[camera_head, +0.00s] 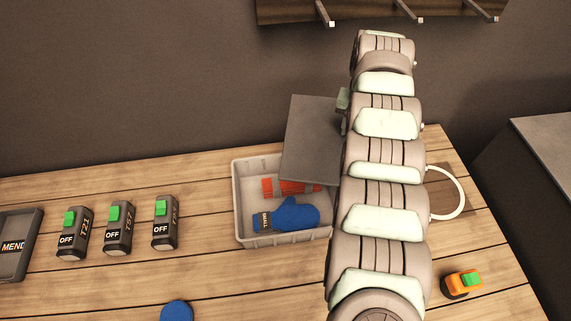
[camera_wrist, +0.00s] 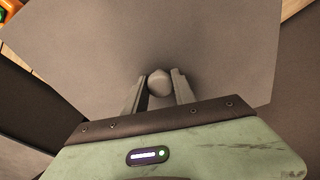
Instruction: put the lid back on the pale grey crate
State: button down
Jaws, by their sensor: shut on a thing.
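The pale grey crate (camera_head: 240,212) stands open on the wooden table, with a red-orange folded item (camera_head: 275,187) and a blue mitten (camera_head: 294,215) inside it. The flat dark grey lid (camera_head: 312,130) is held above the back right part of the crate and covers that part from view. In the wrist view, my gripper (camera_wrist: 159,80) is shut on the round knob (camera_wrist: 160,83) of the lid, whose plate (camera_wrist: 90,50) fills most of the picture. In the head view, my arm hides the gripper's fingers and the crate's right side.
Several dark switch boxes with green switches (camera_head: 118,228) stand left of the crate. A dark tray (camera_head: 18,245) is at the far left. A blue disc (camera_head: 176,311) lies at the front. An orange device (camera_head: 462,283) and a white ring (camera_head: 462,190) are at the right.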

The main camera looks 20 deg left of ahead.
aim_at(337, 131)
jog(key=shift+w+a+f, duration=0.35)
jog(key=shift+w+a, duration=0.1)
jog(key=shift+a, duration=0.3)
jog(key=shift+w+a+f+n+p, duration=0.2)
jog(key=shift+a+f+n+p, duration=0.1)
jog(key=shift+a+f+p, duration=0.35)
jog(key=shift+s+a, duration=0.1)
jog(key=shift+a, duration=0.2)
jog(key=shift+s+a, duration=0.1)
jog(key=shift+a, duration=0.05)
jog(key=shift+a+f, duration=0.15)
jog(key=shift+f, duration=0.05)
jog(key=shift+d+f, duration=0.15)
jog(key=shift+d, duration=0.05)
jog(key=shift+a, duration=0.1)
jog(key=shift+a+f+p, duration=0.2)
jog(key=shift+a+p, duration=0.05)
jog(key=shift+p, duration=0.05)
